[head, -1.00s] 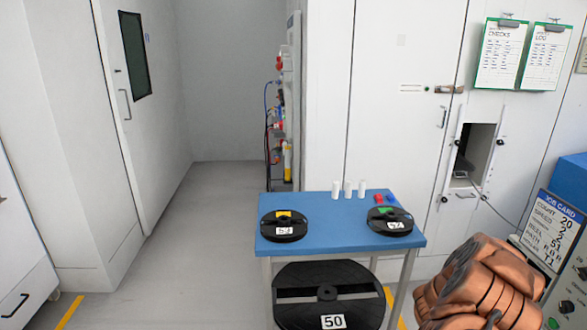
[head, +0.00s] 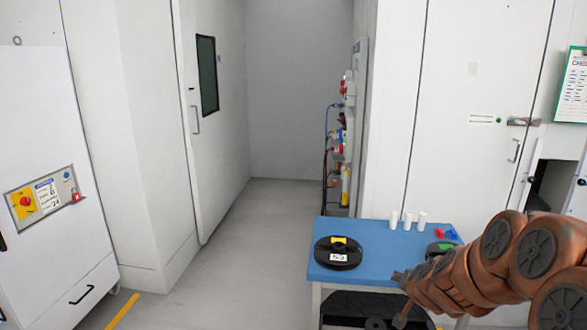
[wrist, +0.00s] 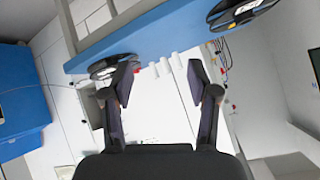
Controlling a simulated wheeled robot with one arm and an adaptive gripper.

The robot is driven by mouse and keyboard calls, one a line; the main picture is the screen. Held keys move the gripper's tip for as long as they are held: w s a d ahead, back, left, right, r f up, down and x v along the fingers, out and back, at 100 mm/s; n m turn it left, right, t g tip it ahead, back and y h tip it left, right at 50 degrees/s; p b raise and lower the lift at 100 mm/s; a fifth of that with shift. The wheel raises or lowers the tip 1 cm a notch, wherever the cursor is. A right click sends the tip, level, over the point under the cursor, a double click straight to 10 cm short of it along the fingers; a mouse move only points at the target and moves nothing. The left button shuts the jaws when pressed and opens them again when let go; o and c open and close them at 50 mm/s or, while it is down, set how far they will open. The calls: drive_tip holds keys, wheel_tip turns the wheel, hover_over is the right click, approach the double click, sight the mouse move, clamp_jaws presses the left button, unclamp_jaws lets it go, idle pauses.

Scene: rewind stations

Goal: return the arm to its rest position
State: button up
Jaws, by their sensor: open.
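My gripper (wrist: 163,78) shows in the wrist view with its two dark fingers spread apart and nothing between them. My copper-coloured arm (head: 470,275) comes in from the right in the head view and reaches across the right front of the blue table (head: 375,245). The arm hides part of the table and most of the reel at its right. The fingers cannot be made out clearly in the head view. The wrist view shows the table edge (wrist: 160,42) upside down beyond the fingers.
A black reel labelled 53 (head: 338,254) sits on the table's left. White cylinders (head: 407,220) and small red and blue pieces stand at the back. A large reel (head: 350,311) is below. A control panel (head: 45,198) is at far left. The floor (head: 235,265) left of the table is clear.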

drive_tip(key=s+a+r+n+g+y, duration=0.2)
drive_tip(key=s+a+n, duration=0.1)
drive_tip(key=s+a, duration=0.45)
drive_tip(key=s+a+r+n+g+y, duration=0.25)
drive_tip(key=s+a, duration=0.35)
drive_tip(key=a, duration=0.3)
drive_tip(key=s+r+n+g+h+p, duration=0.1)
drive_tip(key=s+g, duration=0.6)
drive_tip(key=s, duration=2)
drive_tip(key=shift+s+r+n+h, duration=0.35)
drive_tip(key=shift+n+h, duration=0.1)
drive_tip(key=shift+n, duration=0.1)
